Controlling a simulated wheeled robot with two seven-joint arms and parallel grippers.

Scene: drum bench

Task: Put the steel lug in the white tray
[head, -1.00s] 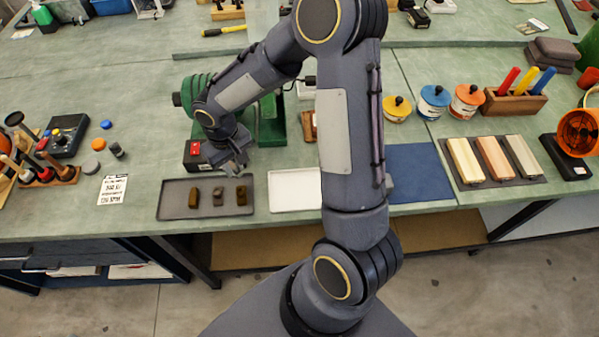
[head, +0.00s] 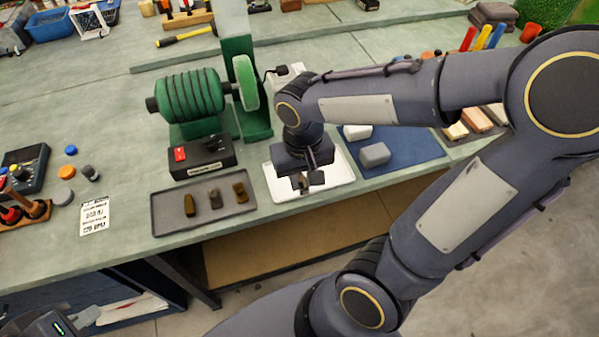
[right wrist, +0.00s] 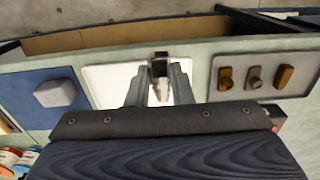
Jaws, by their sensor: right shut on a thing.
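My right gripper (head: 307,184) is over the white tray (head: 343,173), pointing down with its fingers close together. In the right wrist view the fingers (right wrist: 161,75) are shut on a small dark metallic piece, apparently the steel lug (right wrist: 160,61), which shows at the fingertips. The fingers hide much of it. The white tray also shows behind it in that view (right wrist: 103,86). I cannot tell whether the lug touches the tray floor. A dark part of my left gripper (head: 50,324) shows at the lower left corner, its fingers unclear.
A dark grey tray (head: 221,213) left of the white one holds three small brownish pieces. A black box with a red switch (head: 201,157) and a green grinder (head: 190,97) stand behind.

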